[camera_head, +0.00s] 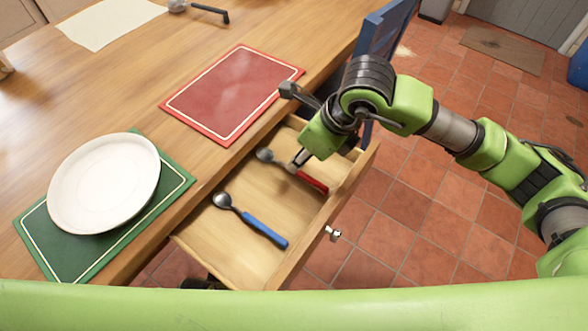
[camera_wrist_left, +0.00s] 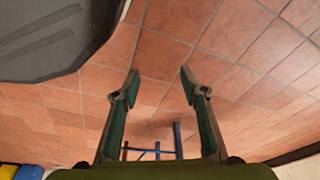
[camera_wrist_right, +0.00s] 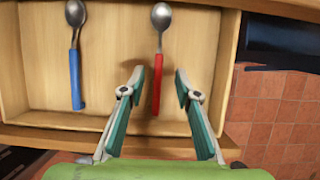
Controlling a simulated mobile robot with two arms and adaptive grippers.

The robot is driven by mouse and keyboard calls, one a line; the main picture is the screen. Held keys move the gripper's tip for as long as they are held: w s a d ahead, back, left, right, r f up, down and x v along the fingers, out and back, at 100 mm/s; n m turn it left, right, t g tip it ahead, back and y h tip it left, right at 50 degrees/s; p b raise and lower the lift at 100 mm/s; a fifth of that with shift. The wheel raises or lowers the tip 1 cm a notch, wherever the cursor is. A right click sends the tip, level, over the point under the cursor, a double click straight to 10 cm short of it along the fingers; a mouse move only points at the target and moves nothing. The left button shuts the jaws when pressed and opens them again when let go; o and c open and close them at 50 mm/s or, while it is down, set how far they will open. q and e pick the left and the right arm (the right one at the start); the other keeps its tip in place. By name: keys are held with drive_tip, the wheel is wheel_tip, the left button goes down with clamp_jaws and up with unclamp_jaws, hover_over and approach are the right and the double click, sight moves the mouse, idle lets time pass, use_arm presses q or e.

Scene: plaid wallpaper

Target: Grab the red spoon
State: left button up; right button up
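The red spoon (camera_head: 310,180) lies in the open drawer, its metal bowl toward the table and its red handle toward the drawer front. It also shows in the right wrist view (camera_wrist_right: 158,75), upright in the picture. My right gripper (camera_head: 297,163) reaches down into the drawer over the spoon. In the right wrist view its open fingers (camera_wrist_right: 157,80) stand on either side of the red handle, with gaps on both sides. My left gripper (camera_wrist_left: 160,75) is open and empty above the tiled floor and is not seen in the head view.
A blue spoon (camera_head: 262,228) lies in the drawer beside the red one. The drawer front (camera_head: 328,215) and side walls surround both. A red placemat (camera_head: 232,93), a green placemat (camera_head: 60,250) and a white plate (camera_head: 104,183) are on the table. A blue chair (camera_head: 386,35) stands behind the drawer.

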drive_tip(key=shift+a+f, duration=0.15)
drive_tip(key=shift+f, duration=0.4)
drive_tip(key=x, duration=0.4)
drive_tip(key=shift+s+f, duration=0.1)
drive_tip(key=shift+f, duration=0.05)
use_arm(q)
drive_tip(key=shift+w+r, duration=0.45)
drive_tip(key=shift+r, duration=0.3)
drive_tip(key=shift+s+f, duration=0.15)
drive_tip(key=shift+s, duration=0.05)
drive_tip(key=shift+w+r+b, duration=0.15)
drive_tip(key=shift+r+b, duration=0.1)
drive_tip(key=shift+b, duration=0.05)
drive_tip(key=shift+r, duration=0.25)
use_arm(e)
drive_tip(key=shift+f, duration=0.1)
